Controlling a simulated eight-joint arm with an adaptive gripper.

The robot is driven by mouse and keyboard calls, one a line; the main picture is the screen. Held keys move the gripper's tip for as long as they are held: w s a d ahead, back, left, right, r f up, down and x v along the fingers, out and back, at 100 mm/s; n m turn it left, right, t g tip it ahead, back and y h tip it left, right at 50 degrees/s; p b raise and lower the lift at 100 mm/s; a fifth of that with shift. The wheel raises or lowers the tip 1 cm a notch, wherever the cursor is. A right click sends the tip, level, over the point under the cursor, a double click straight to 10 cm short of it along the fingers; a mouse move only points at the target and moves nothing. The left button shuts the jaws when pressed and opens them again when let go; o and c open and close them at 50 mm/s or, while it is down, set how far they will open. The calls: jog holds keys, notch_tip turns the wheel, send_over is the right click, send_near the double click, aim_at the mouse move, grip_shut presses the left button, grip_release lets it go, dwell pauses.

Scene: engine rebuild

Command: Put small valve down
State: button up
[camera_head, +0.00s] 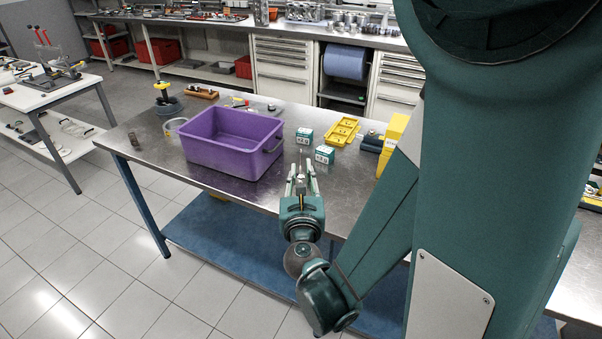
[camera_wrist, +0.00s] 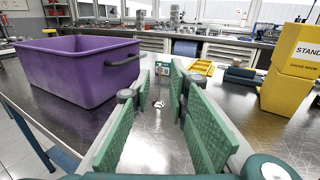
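My gripper (camera_head: 300,172) is over the front part of the steel workbench, right of the purple bin. In the wrist view its two green-padded fingers (camera_wrist: 160,98) stand apart with a clear gap between them. A small pale metallic thing (camera_wrist: 159,104), probably the small valve, shows in that gap and seems to touch neither pad. In the head view a thin grey piece (camera_head: 301,155) shows at the fingertips. Its full shape is too small to tell, and I cannot tell whether it rests on the bench.
The purple bin (camera_head: 192,151) stands left of my gripper. Two small teal-and-white boxes (camera_head: 324,155) and a yellow tray (camera_head: 343,130) lie beyond it.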

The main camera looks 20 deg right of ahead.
jog(key=s+d+m+g, duration=0.5)
jog(key=d+m, duration=0.1)
jog(key=m, duration=0.9)
jog(key=s+a+m+g+y, duration=0.2)
jog(key=s+a+m, duration=0.2)
jog(key=s+m, duration=0.4)
jog(key=s+a+m+g+y, duration=0.3)
jog(key=s+a+m, duration=0.1)
jog(key=s+m, duration=0.5)
jog(key=shift+s+r+m+y, duration=0.3)
jog(key=shift+r, duration=0.15)
jog(key=shift+r+p, duration=1.15)
jog(key=shift+p, duration=0.05)
